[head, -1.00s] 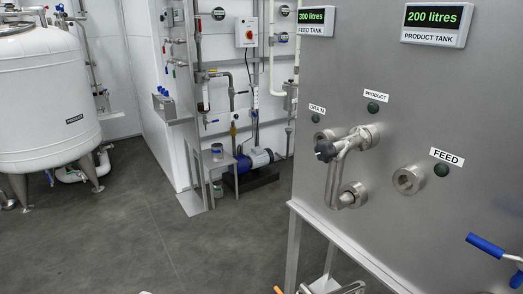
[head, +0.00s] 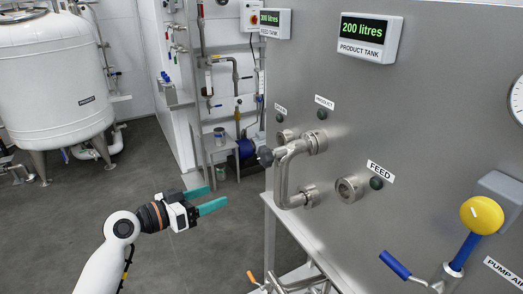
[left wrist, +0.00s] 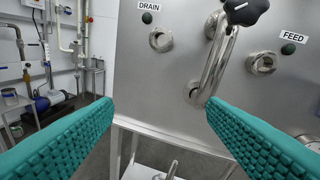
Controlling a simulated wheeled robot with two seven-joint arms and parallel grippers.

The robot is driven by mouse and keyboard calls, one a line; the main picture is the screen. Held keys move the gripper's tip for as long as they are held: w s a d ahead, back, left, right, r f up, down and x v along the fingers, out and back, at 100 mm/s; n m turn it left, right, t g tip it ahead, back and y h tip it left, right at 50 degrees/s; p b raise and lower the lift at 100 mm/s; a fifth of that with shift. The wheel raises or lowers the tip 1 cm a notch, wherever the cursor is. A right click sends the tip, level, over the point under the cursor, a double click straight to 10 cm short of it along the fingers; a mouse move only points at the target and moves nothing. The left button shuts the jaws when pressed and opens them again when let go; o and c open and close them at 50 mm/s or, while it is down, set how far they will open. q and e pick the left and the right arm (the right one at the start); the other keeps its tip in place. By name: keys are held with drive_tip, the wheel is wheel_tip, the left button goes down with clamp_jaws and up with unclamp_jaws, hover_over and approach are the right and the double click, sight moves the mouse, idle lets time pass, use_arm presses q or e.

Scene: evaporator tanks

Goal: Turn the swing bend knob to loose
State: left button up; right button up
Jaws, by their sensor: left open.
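The swing bend (head: 284,178) is a bent steel pipe on the tank panel. Its upper end is at the port below the PRODUCT label (head: 325,102), and its lower end is at a port beneath. The dark swing bend knob (head: 265,157) sticks out from its upper corner. In the left wrist view the knob (left wrist: 246,10) is at the top edge, partly cut off, with the pipe (left wrist: 215,62) below it. My left gripper (head: 220,197) is open and empty, left of and lower than the knob, apart from it. My right gripper is not in view.
The DRAIN port (left wrist: 160,39) and the open FEED port (head: 349,189) flank the bend. A blue-handled lever (head: 395,264) and a yellow-knobbed lever (head: 482,216) stand at the right. A white tank (head: 50,85) is at the back left.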

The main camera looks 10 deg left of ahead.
sight(261, 160)
use_arm(q)
drive_tip(key=s+d+r+m+g+h, duration=0.25)
drive_tip(key=s+r+m, duration=0.2)
drive_tip(key=r, duration=0.65)
drive_tip(key=shift+n+t+h, duration=0.25)
drive_tip(key=shift+t+h, duration=0.1)
drive_tip(key=shift+t, duration=0.1)
drive_tip(key=p+x, duration=0.2)
drive_tip(key=x, duration=0.3)
drive_tip(key=p+x, duration=0.3)
drive_tip(key=x, duration=0.3)
drive_tip(key=shift+s+d+f, duration=0.1)
drive_tip(key=shift+s+d, duration=0.15)
drive_tip(key=shift+d, duration=0.1)
drive_tip(key=shift+w+d+f, duration=0.1)
drive_tip(key=shift+w+d, duration=0.1)
drive_tip(key=shift+d, duration=0.05)
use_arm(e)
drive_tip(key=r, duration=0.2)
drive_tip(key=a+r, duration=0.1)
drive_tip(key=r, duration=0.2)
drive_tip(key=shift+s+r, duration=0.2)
use_arm(q)
drive_tip(key=shift+c, duration=0.4)
drive_tip(key=c, duration=0.9)
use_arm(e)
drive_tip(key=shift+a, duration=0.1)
